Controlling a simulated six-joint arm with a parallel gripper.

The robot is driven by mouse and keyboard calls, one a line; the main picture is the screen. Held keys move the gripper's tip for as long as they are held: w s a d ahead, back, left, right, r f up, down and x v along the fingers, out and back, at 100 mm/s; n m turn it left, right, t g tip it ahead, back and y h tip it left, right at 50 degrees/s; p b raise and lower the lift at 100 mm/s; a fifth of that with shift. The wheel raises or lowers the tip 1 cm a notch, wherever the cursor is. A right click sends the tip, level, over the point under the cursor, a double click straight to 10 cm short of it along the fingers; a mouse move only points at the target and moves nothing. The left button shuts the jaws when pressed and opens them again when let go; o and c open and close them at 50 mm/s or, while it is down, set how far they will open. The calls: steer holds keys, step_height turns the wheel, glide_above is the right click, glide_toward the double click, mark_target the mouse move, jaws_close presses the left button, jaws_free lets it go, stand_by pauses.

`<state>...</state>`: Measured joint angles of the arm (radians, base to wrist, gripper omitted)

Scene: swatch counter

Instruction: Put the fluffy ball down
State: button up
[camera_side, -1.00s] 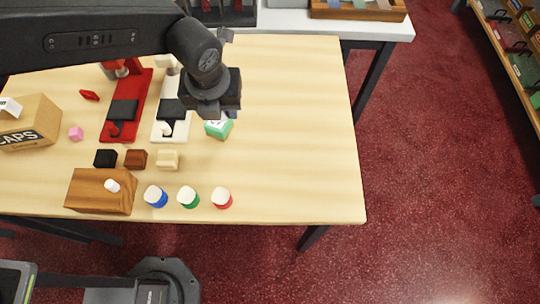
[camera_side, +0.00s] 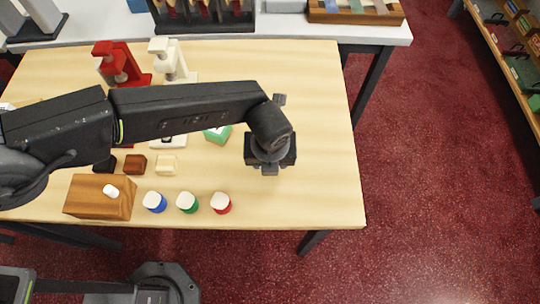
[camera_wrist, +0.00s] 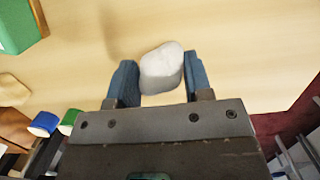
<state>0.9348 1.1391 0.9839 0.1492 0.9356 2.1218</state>
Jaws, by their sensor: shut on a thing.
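The fluffy ball (camera_wrist: 161,68) is white and slightly lumpy, and in the wrist view it sits between the two blue fingers of my gripper (camera_wrist: 158,72). My gripper is shut on it, with the pale wooden tabletop behind. In the side view my gripper (camera_side: 270,170) points down over the bare right part of the table (camera_side: 320,110). The ball is hidden there beneath my gripper. I cannot tell how high it is above the wood.
Blue (camera_side: 155,202), green (camera_side: 187,202) and red (camera_side: 221,203) pots with white tops stand along the front, left of my gripper. A green box (camera_side: 217,134) is behind them. A wooden block (camera_side: 85,195) and small blocks are farther left. The table's right side is clear.

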steer(key=shift+f, duration=0.2)
steer(key=o, duration=0.9)
steer(key=r, duration=0.4)
steer(key=s+r, duration=0.1)
steer(key=r, duration=0.7)
steer(key=shift+s, duration=0.4)
